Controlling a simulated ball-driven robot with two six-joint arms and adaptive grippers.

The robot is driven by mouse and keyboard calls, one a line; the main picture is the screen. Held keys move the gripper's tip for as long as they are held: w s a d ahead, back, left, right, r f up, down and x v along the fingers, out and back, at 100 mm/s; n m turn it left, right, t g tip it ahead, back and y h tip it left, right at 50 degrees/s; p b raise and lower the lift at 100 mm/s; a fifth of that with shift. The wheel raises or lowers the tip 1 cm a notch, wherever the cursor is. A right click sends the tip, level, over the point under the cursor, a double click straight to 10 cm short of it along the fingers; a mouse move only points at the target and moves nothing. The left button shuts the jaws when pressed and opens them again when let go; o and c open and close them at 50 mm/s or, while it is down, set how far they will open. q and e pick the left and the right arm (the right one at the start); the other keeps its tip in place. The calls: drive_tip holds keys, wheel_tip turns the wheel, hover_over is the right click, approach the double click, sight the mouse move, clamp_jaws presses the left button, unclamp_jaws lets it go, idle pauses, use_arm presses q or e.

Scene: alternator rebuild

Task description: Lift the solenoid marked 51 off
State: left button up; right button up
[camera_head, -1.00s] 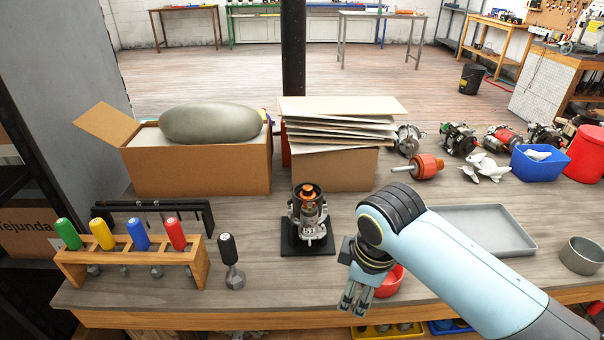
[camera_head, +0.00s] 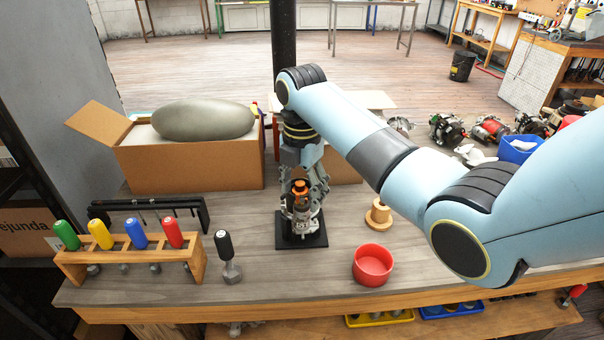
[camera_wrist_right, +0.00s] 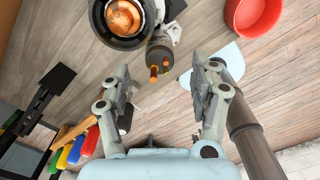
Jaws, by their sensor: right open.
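The assembly (camera_head: 303,218), with a copper-coloured core, stands on a black base plate (camera_head: 316,241) on the bench. In the right wrist view its round black housing with copper windings (camera_wrist_right: 124,17) is at the top. A small grey cylinder with two copper studs, seemingly the solenoid (camera_wrist_right: 161,49), sits beside that housing. I cannot read a number on it. My right gripper (camera_head: 303,178) is above and behind the assembly. Its open fingers (camera_wrist_right: 165,78) point toward the solenoid, one to each side, with nothing held. My left gripper is out of view.
A red bowl (camera_head: 373,265) and a wooden spool (camera_head: 379,215) stand right of the assembly. A wooden rack (camera_head: 130,265) of coloured-handled tools and a black-handled tool (camera_head: 227,255) stand left. A cardboard box (camera_head: 190,165) is behind. My right arm covers the bench's right side.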

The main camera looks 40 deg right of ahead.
sight(302, 205)
wheel_tip(302, 205, down, 6)
drive_tip(key=shift+f, duration=0.25)
drive_tip(key=shift+c, duration=0.3)
clamp_jaws()
drive_tip(key=shift+r+p, duration=0.4)
drive_tip(key=shift+p, duration=0.15)
idle(1.6)
drive_tip(key=shift+r+p, duration=0.5)
drive_tip(key=shift+p, duration=0.2)
